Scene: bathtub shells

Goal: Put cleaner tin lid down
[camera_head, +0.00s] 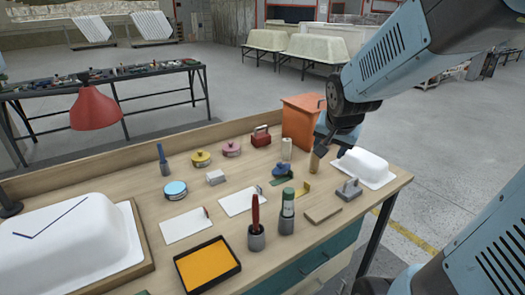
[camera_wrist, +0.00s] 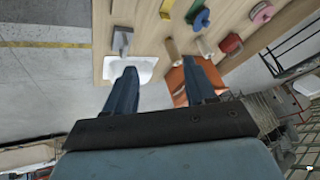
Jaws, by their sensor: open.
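A blue knobbed piece (camera_head: 282,170) sits on a green patch. My gripper (camera_head: 322,147) is over the bench's far right part, near the small white tub shell (camera_head: 363,168). In the wrist view its fingers (camera_wrist: 162,75) are apart with nothing held between them. The pink tin (camera_wrist: 262,14) shows at that view's top right.
An orange bin (camera_head: 302,121) stands at the bench's back edge, near my gripper. A tan cylinder (camera_head: 314,164) and a cream roll (camera_head: 286,148) stand close by. Pots with a red tool (camera_head: 256,222) and a green-topped bottle (camera_head: 287,208) stand at the front. A large white shell (camera_head: 70,245) fills the left.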

